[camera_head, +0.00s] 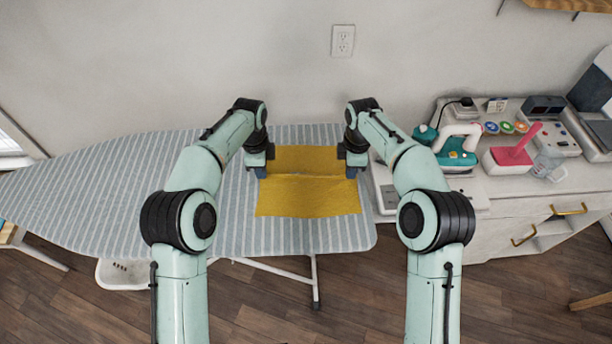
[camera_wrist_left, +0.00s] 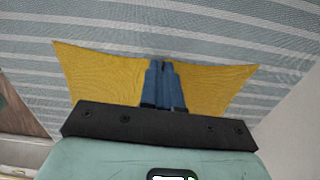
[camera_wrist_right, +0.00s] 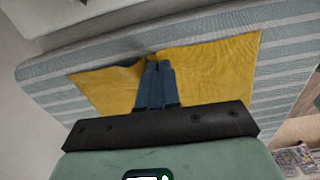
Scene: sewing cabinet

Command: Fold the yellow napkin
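The yellow napkin (camera_head: 308,197) lies spread on the striped ironing board, with a crease or raised line running across it between my two grippers. My left gripper (camera_head: 261,172) is at its left edge and my right gripper (camera_head: 351,172) is at its right edge. In the left wrist view the fingers (camera_wrist_left: 163,68) are together at the napkin (camera_wrist_left: 215,85), whose edge draws in there. In the right wrist view the fingers (camera_wrist_right: 154,62) are together at the napkin (camera_wrist_right: 210,70), with a shadowed fold beside them. Both look shut on the cloth; the pinch itself is partly hidden.
The ironing board (camera_head: 90,195) has bare room to the left of the napkin. The wall is close behind.

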